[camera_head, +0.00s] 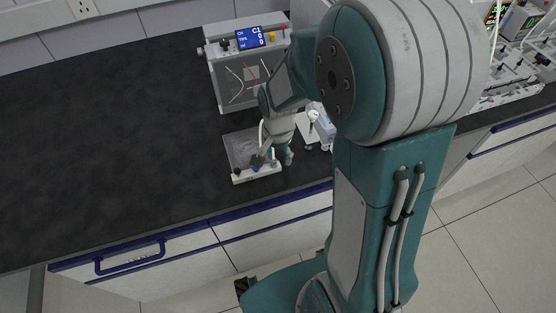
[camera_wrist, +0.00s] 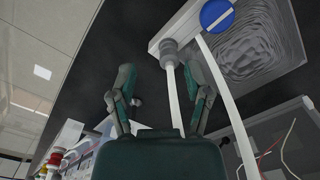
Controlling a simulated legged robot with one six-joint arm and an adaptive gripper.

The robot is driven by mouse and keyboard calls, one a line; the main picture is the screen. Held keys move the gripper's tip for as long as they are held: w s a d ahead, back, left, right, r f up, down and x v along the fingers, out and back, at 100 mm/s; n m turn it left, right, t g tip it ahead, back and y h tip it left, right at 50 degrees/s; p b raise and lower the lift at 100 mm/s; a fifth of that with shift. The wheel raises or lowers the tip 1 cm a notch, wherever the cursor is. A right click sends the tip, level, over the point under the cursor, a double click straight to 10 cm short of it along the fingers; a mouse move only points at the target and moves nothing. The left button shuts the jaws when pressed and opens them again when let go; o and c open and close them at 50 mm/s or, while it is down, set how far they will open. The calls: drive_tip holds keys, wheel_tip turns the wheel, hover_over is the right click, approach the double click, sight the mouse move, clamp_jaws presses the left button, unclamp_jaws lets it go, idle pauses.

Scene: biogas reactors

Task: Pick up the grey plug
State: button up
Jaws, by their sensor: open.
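The grey plug (camera_wrist: 169,52) is a short ribbed cylinder on the end of a white tube, at the top middle of the wrist view. It sits against a white bar (camera_wrist: 185,22), beside a blue round knob (camera_wrist: 217,14). My gripper (camera_wrist: 163,76) is open, with its two dark teal fingers apart. The plug and its tube show between the fingers, slightly beyond the tips and nearer the right finger. In the head view, my gripper (camera_head: 274,158) points down over the right end of a small flat unit (camera_head: 240,149); the plug is hard to make out there.
A clear-fronted box with a blue display (camera_head: 249,38) stands behind the unit on the black worktop (camera_head: 110,120). White tubes run close to my gripper. Other small equipment (camera_head: 325,125) stands just right of it. The worktop's left side is clear.

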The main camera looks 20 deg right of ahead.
drive_tip(key=shift+a+f, duration=0.7)
drive_tip(key=shift+a, duration=0.4)
drive_tip(key=shift+d, duration=0.35)
drive_tip(key=c, duration=0.7)
drive_tip(key=shift+d, duration=0.35)
drive_tip(key=shift+c, duration=0.8)
drive_tip(key=shift+a, duration=0.1)
